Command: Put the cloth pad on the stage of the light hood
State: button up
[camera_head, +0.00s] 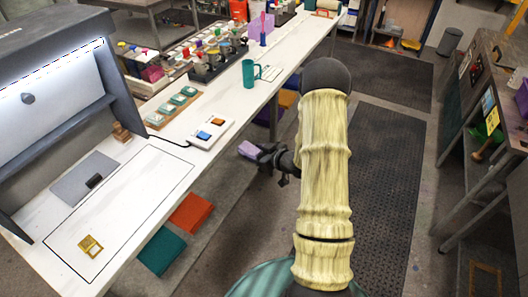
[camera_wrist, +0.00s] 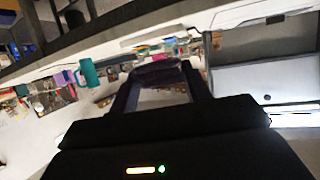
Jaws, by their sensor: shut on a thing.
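My gripper (camera_head: 262,152) is shut on a small lilac block-like pad (camera_head: 248,149), which I take to be the cloth pad, and holds it in the air off the right edge of the white bench.
A brass-coloured frame (camera_head: 90,245) lies inside the black outline on the white bench (camera_head: 150,185). A control box (camera_head: 211,133), a teal mug (camera_head: 249,74) and a wooden rack (camera_head: 172,107) stand farther back. Orange (camera_head: 191,213) and teal (camera_head: 161,251) bins sit below the bench edge.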

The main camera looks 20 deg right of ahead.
jog(key=a+f+m+t+h, duration=0.1)
jog(key=a+f+m+h, duration=0.3)
jog(key=a+f, duration=0.5)
jog(key=shift+s+a+m+h, duration=0.45)
jog(key=shift+a+h, duration=0.15)
jog(key=shift+h, duration=0.1)
jog(key=shift+d, duration=0.1)
